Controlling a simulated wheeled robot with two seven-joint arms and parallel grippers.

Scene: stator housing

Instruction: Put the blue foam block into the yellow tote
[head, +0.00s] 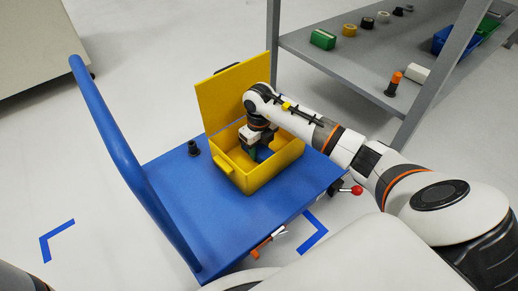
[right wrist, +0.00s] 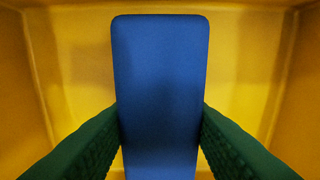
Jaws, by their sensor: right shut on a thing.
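The yellow tote (head: 278,169) stands on a blue cart with its lid (head: 232,92) raised at the back. My right gripper (head: 257,150) reaches down inside the tote's walls. In the right wrist view the green fingers of that gripper (right wrist: 160,135) are shut on the blue foam block (right wrist: 160,70), one on each side. The yellow walls and floor of the tote (right wrist: 60,60) surround the block there. In the head view the block is mostly hidden by the gripper and the arm. I cannot tell whether the block touches the tote floor. My left gripper is not in view.
The blue cart (head: 175,215) has a tall blue handle (head: 110,130) at its left. A small black part (head: 193,148) stands on the cart left of the tote. A grey shelf (head: 345,65) at the back right holds several items, including a green block (head: 323,39).

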